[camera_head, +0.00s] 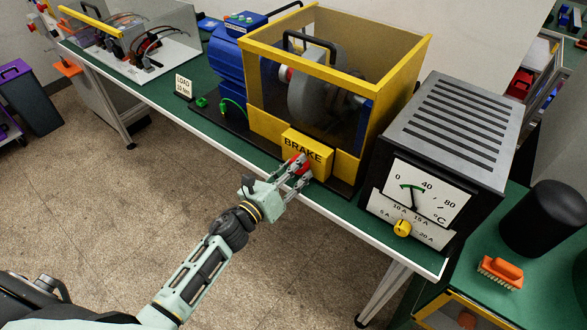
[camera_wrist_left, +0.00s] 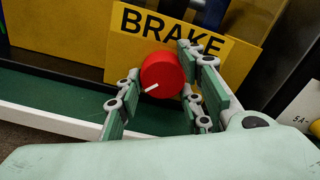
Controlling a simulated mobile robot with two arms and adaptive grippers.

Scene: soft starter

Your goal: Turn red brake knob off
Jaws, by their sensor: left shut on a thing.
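The red brake knob (camera_wrist_left: 162,76) sits on the front of a yellow box labelled BRAKE (camera_head: 304,151). In the left wrist view a white mark on the knob points to the lower left. My left gripper (camera_head: 297,170) reaches the knob from the front, its fingers on either side of it and closed on it. In the head view the fingers partly cover the knob (camera_head: 301,161). My right gripper is not in view.
A yellow-framed cage (camera_head: 342,60) with a grey wheel stands above the brake box. A meter box (camera_head: 441,120) with a yellow dial stands to the right. The green bench (camera_head: 150,89) has a white front edge, with open floor before it.

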